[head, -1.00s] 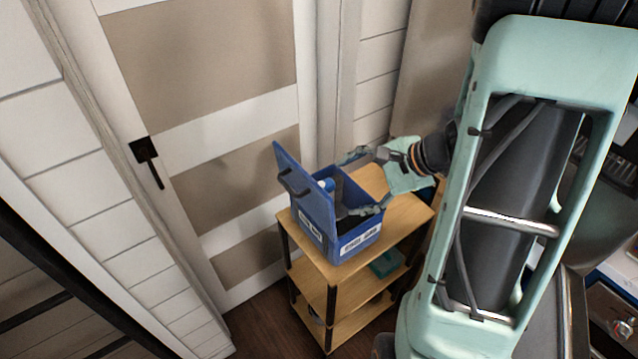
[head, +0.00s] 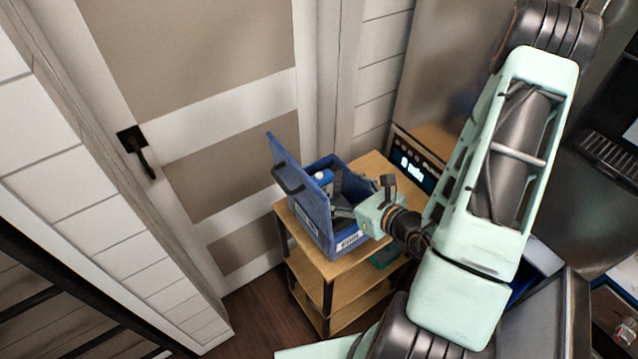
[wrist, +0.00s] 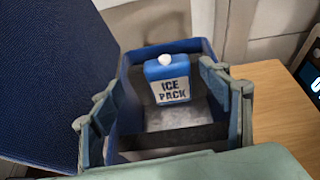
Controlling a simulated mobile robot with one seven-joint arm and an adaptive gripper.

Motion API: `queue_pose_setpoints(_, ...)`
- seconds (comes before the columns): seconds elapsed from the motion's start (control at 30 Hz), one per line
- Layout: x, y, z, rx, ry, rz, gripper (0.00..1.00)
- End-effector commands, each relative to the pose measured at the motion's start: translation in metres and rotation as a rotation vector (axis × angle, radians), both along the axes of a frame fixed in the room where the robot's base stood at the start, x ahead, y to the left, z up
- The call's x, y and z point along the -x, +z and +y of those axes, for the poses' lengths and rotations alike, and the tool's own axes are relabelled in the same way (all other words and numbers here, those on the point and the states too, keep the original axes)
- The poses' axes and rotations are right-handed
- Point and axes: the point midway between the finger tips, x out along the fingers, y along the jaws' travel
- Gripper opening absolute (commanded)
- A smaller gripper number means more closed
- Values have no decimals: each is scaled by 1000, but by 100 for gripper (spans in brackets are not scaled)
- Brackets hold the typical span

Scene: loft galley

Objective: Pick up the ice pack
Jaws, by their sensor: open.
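The ice pack (wrist: 170,82) is a blue block with a white cap and a white "ICE PACK" label. It stands upright inside a blue box (head: 318,222), near its far wall in the wrist view. In the head view a small blue and white part of the ice pack (head: 323,176) shows over the box's edge. My gripper (wrist: 165,105) is open and empty, its two fingers apart over the box opening. In the wrist view the ice pack lies beyond the fingers, between them in the picture and apart from them.
The box's raised lid (head: 297,185) with a dark handle stands on the left of the opening. The box rests on a wooden shelf cart (head: 372,165). A door (head: 190,110) is behind. A dark appliance with a lit display (head: 412,172) stands at right.

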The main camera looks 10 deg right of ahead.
Motion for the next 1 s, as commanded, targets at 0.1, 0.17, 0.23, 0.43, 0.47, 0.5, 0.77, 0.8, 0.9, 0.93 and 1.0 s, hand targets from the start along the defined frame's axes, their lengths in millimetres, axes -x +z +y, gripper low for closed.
queue_pose_setpoints(0.1, 2, -7, 0, -36, -38, 13, 70)
queue_pose_setpoints(0.17, 1, -9, -1, -43, -47, 15, 70)
queue_pose_setpoints(0.23, -1, -12, 0, -45, -49, 14, 70)
queue_pose_setpoints(0.43, -18, -22, 7, -42, -46, 11, 70)
queue_pose_setpoints(0.47, -20, -23, 8, -43, -46, 10, 70)
queue_pose_setpoints(0.5, -24, -25, 10, -43, -47, 10, 70)
queue_pose_setpoints(0.77, -37, -30, 14, -43, -47, 10, 70)
queue_pose_setpoints(0.8, -38, -31, 15, -43, -46, 11, 70)
queue_pose_setpoints(0.9, -42, -32, 17, -43, -46, 10, 70)
queue_pose_setpoints(0.93, -43, -32, 17, -43, -47, 12, 70)
queue_pose_setpoints(1.0, -44, -32, 18, -43, -47, 13, 70)
